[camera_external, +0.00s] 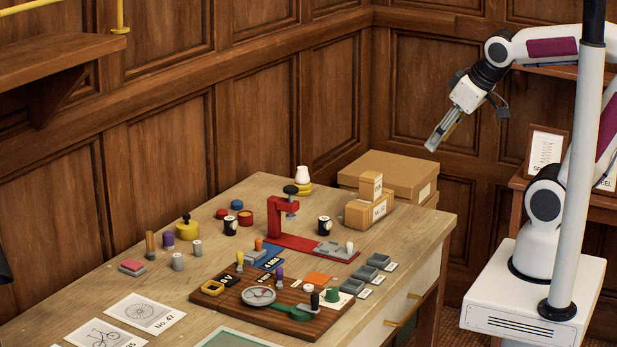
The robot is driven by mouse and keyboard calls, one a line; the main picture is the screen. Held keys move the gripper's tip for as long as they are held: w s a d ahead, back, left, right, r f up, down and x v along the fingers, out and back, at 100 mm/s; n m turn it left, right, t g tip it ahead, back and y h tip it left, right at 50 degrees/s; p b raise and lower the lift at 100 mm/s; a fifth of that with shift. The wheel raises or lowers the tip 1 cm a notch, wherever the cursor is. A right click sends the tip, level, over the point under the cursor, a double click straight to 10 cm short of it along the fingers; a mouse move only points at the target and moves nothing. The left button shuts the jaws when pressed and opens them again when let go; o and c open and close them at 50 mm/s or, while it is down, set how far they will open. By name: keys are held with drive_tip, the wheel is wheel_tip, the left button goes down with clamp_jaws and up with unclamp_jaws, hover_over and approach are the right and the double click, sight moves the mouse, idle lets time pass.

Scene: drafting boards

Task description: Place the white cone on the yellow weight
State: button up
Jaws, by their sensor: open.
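A small white tapered piece, which looks like the white cone (303,174), stands upright at the far edge of the table, behind the red press. A low yellow round piece (304,189) shows directly beneath it, and the two appear to touch. Another yellow piece, squat with a dark knob on top (186,231), stands at the table's left side; I cannot tell for sure which yellow piece is the weight. My gripper (434,143) is open and empty, high above and to the right of the table, well away from both.
A red press (285,240) stands mid-table, with black-and-white cups (324,226) nearby. Cardboard boxes (390,177) are at the back right. A wooden board (215,297) with several small pieces lies in front, grey trays (365,274) beside it. Printed cards (145,313) lie front left.

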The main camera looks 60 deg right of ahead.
drive_tip(key=s+a+f+y, duration=0.1)
drive_tip(key=s+a, duration=0.2)
drive_tip(key=s, duration=0.3)
drive_tip(key=shift+a+f+g, duration=0.25)
drive_tip(key=shift+f+g, duration=0.15)
idle(0.8)
